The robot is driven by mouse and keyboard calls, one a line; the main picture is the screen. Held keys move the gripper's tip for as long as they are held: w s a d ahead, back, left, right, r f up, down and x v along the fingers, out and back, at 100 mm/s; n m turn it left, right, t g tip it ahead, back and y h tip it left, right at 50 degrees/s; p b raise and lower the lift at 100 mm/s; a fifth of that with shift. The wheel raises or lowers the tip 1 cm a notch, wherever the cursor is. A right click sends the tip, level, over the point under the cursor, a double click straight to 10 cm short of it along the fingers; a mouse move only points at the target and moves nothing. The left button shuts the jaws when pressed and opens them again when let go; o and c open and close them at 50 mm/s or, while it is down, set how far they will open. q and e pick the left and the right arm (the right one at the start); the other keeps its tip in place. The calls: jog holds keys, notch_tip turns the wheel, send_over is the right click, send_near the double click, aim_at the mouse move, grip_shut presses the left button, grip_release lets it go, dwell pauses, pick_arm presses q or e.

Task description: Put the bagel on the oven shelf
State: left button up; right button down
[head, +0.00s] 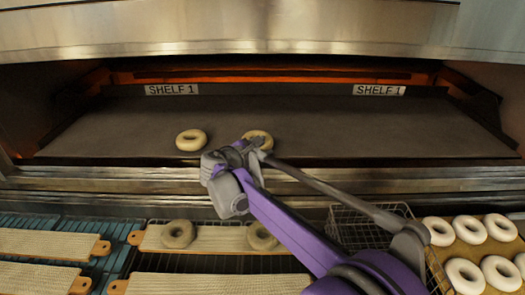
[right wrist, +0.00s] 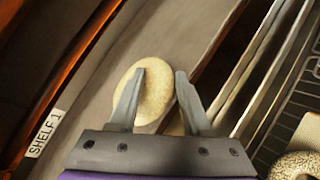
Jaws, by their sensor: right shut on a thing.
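The oven shelf (head: 330,120) is a dark flat deck with "SHELF 1" labels at its back. A pale bagel (head: 258,136) is at the shelf's front edge, partly hidden by my right gripper (head: 243,150). In the right wrist view the same bagel (right wrist: 155,85) lies between the two fingers of my right gripper (right wrist: 158,85), which is shut on it. The left finger overlaps the bagel's face. Whether the bagel touches the shelf is hard to tell. Another bagel (head: 191,140) lies on the shelf to the left. My left gripper is not in view.
Below the oven, a board (head: 212,240) carries two bagels, with more boards (head: 45,243) on a blue rack at left. A wire basket (head: 350,225) and a tray (head: 462,258) of several white bagels stand at right. The shelf's right and back are clear.

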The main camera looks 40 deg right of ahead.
jog(key=shift+f, duration=0.6)
jog(key=shift+f, duration=0.1)
jog(key=shift+f, duration=0.3)
jog(key=c, duration=0.6)
grip_release()
jog(key=shift+r, duration=0.1)
jog(key=shift+r, duration=0.35)
jog(key=v, duration=1.2)
jog(key=shift+b, duration=0.3)
